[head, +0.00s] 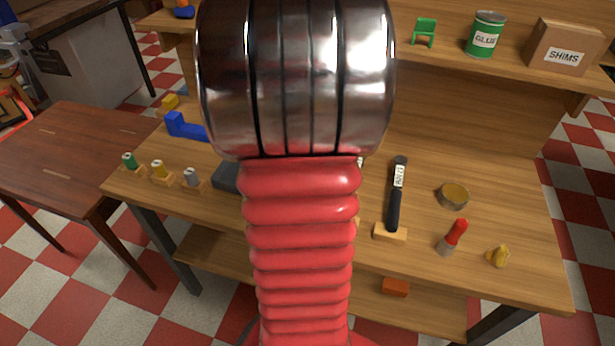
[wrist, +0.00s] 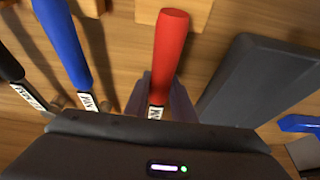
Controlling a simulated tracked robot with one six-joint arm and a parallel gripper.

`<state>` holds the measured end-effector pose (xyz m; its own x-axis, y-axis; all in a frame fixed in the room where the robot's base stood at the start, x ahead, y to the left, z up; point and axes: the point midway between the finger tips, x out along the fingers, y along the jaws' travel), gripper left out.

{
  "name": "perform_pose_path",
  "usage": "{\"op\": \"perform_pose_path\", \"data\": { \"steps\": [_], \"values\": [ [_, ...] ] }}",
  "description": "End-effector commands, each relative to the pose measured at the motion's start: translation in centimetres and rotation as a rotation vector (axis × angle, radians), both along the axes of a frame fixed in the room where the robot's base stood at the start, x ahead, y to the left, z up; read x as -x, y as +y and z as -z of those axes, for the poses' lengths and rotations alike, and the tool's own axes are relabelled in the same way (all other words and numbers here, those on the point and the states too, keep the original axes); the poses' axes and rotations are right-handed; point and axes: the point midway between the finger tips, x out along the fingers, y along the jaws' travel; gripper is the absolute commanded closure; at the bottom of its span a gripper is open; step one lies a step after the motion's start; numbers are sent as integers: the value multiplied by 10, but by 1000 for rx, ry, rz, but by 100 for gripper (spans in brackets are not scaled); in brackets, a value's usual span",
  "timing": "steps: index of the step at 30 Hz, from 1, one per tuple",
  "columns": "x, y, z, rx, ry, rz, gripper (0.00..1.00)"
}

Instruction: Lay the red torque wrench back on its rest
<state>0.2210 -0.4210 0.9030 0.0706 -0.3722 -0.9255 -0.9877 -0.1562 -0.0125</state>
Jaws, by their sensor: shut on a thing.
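The red torque wrench (wrist: 170,45) shows in the wrist view, its red handle pointing up the picture and a white label below it. My gripper (wrist: 160,92) is shut on it near the lower end of the handle. A wooden rest block (wrist: 145,10) lies behind the handle's far end; I cannot tell whether they touch. Left of it in the wrist view lie a blue-handled wrench (wrist: 66,45) and a black-handled wrench (wrist: 10,66). The black one (head: 394,208) also shows in the head view, its handle on a wooden block (head: 390,233). My arm hides the red wrench there.
A dark grey slab (wrist: 262,80) lies close right of the red wrench in the wrist view. On the bench (head: 330,255) are a round tin (head: 453,195), a red-handled tool (head: 455,235) and a yellow piece (head: 498,256). A shelf holds a glue can (head: 485,36) and shims box (head: 563,48).

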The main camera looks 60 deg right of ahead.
Motion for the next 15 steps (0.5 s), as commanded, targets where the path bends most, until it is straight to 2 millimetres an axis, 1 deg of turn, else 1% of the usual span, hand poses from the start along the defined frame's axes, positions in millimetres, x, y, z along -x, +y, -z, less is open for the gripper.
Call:
{"op": "perform_pose_path", "data": {
  "steps": [15],
  "values": [
    [-1, 0, 6, 1, -1, -1, 100]
  ]
}}
